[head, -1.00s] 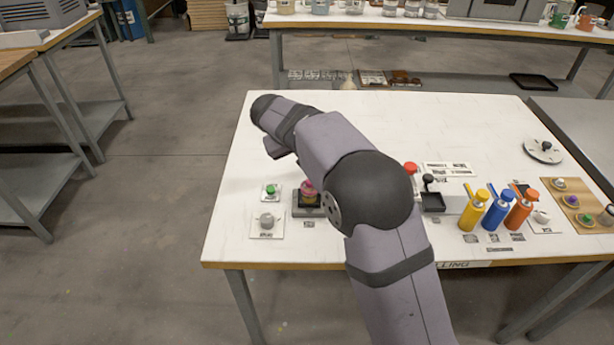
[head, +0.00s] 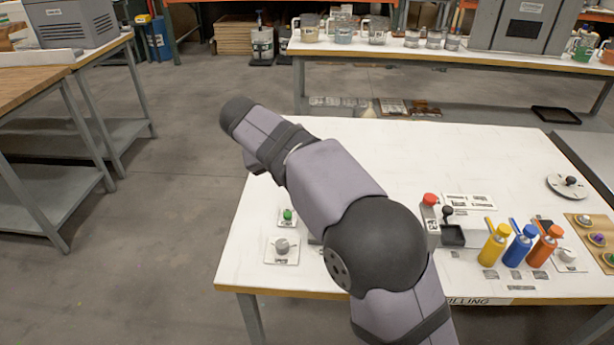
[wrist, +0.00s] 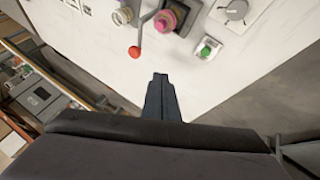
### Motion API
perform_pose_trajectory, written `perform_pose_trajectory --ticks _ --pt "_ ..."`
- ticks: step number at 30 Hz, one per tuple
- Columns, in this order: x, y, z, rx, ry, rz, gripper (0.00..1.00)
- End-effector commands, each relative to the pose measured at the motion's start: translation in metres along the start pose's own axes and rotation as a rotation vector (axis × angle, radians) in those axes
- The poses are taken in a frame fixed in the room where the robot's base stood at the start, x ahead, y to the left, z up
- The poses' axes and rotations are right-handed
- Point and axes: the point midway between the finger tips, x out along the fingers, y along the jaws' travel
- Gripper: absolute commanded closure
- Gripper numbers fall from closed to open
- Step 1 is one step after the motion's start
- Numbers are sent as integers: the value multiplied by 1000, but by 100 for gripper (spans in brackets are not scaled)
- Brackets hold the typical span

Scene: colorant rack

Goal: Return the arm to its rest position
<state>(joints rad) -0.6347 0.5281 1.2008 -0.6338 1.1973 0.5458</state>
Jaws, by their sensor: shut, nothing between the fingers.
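My gripper (wrist: 160,78) shows in the wrist view as two dark fingers closed together, with nothing between them. It hangs above the white table (head: 330,140), clear of the things on it. In the head view my arm reaches across the table from the lower right to the upper left, and its links hide the fingers. In the wrist view a pink and gold item (wrist: 166,20) stands on a dark stand beyond the fingertips; in the head view my arm hides it.
A green button (head: 287,214) and a grey knob (head: 282,245) sit at the table's left. Yellow (head: 495,245), blue (head: 520,245) and orange (head: 546,246) bottles stand right of my arm. The table's back middle is clear.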

Motion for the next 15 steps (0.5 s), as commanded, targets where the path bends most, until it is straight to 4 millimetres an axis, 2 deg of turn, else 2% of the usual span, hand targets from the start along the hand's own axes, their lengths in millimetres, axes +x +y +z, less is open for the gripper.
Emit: perform_pose_trajectory --ticks 5,15 --pt "-11 0 0 0 1 -1 100" --pt "-12 0 0 0 0 0 100"
